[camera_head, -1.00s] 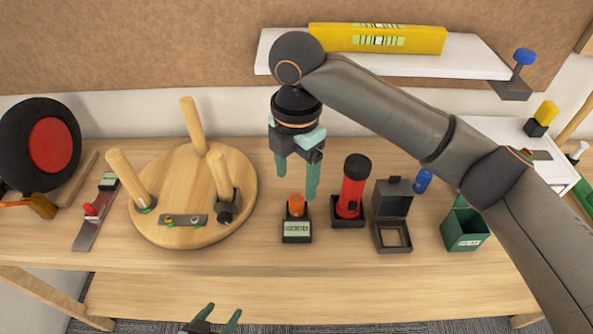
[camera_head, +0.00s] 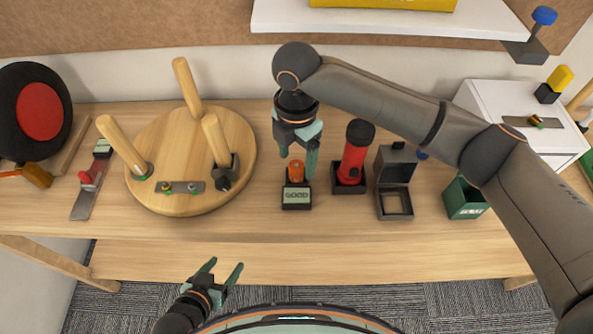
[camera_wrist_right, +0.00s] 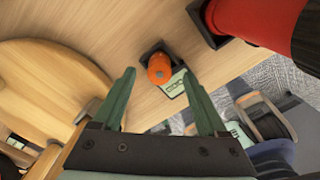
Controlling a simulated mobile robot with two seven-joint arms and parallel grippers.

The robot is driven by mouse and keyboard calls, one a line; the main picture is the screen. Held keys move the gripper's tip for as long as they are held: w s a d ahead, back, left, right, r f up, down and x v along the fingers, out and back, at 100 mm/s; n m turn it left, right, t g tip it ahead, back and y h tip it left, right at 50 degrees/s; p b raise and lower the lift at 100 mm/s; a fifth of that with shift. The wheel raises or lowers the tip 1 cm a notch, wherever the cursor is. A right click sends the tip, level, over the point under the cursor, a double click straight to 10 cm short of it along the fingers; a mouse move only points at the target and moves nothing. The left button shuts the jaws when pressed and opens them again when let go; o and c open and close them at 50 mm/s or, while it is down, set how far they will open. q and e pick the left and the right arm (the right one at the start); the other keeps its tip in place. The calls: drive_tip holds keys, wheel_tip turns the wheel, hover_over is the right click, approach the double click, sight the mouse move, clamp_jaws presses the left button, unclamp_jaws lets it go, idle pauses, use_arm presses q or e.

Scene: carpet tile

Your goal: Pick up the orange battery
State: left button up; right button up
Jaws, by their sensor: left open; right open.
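The orange battery (camera_head: 295,171) stands upright in a small black holder whose front label (camera_head: 296,197) reads GOOD. In the right wrist view the battery (camera_wrist_right: 159,68) is ahead of the fingertips, between their lines. My right gripper (camera_head: 298,160) is open and empty, pointing down just above and behind the battery; its fingers (camera_wrist_right: 160,85) also show spread in the right wrist view. Whether a finger touches the battery cannot be told. My left gripper (camera_head: 224,270) is open and empty, low in front of the table edge.
A red flashlight (camera_head: 354,158) stands in a black holder close to the right of the battery. A round wooden stool top (camera_head: 180,140) with upright legs lies to the left. An open grey box (camera_head: 396,172) and a green bin (camera_head: 464,200) stand further right.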

sight(296, 165)
wheel_tip(296, 165, down, 3)
drive_tip(key=shift+f, duration=0.2)
clamp_jaws()
idle(0.6)
drive_tip(key=shift+r, duration=0.1)
